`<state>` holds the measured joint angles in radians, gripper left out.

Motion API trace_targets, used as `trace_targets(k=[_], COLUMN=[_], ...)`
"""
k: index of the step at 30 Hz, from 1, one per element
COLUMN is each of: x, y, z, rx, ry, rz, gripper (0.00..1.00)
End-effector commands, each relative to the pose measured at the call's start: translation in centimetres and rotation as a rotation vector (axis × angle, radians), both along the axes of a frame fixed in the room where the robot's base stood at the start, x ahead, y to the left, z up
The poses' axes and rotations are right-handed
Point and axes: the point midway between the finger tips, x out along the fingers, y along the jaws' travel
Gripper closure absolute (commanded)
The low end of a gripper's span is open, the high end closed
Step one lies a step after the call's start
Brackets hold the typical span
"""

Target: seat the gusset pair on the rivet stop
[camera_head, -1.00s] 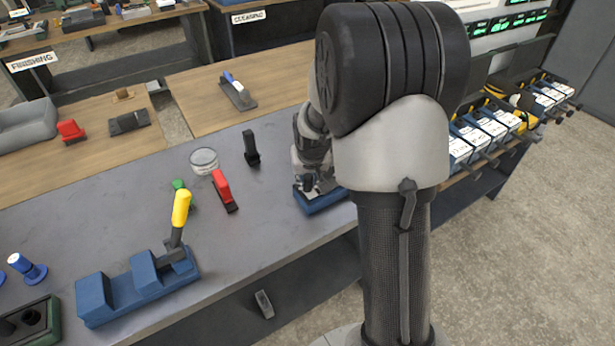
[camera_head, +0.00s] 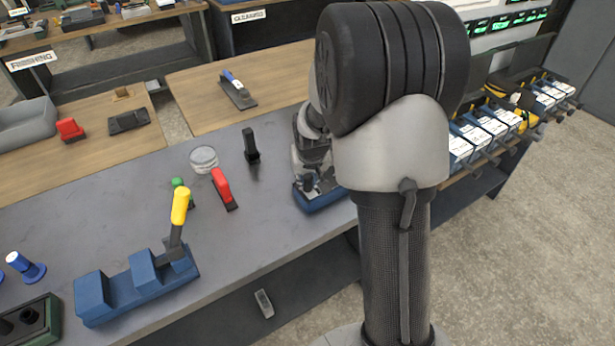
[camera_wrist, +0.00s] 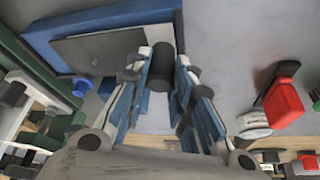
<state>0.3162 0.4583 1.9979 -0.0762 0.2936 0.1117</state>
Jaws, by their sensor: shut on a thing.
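My gripper (camera_head: 318,182) is low over a blue block (camera_head: 322,203) on the grey bench, partly hidden behind my arm. In the wrist view its two fingers (camera_wrist: 161,82) are closed around a dark, round-ended cylindrical piece (camera_wrist: 162,57). A grey flat plate (camera_wrist: 97,50) lies against the blue block (camera_wrist: 60,40), close to the held piece. I cannot tell whether the plate is joined to the held piece or only beside it. The contact between the held piece and the block is hidden. I cannot pick out the rivet stop for sure.
Left of the gripper stand a black upright piece (camera_head: 251,146), a red-handled tool (camera_head: 224,189) and a clear round dish (camera_head: 203,158). A blue fixture (camera_head: 118,291) with a yellow-handled clamp (camera_head: 180,208) sits at the bench's front.

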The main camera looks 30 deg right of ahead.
Motion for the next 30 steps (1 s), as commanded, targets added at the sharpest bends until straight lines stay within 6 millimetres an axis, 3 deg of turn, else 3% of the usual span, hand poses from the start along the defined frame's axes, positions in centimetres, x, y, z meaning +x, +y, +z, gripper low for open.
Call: trace_targets(k=[30], x=[0.05], y=[-0.01], z=[-0.83], rx=[-0.003], ry=[-0.001], rz=[-0.001], gripper=[1.0])
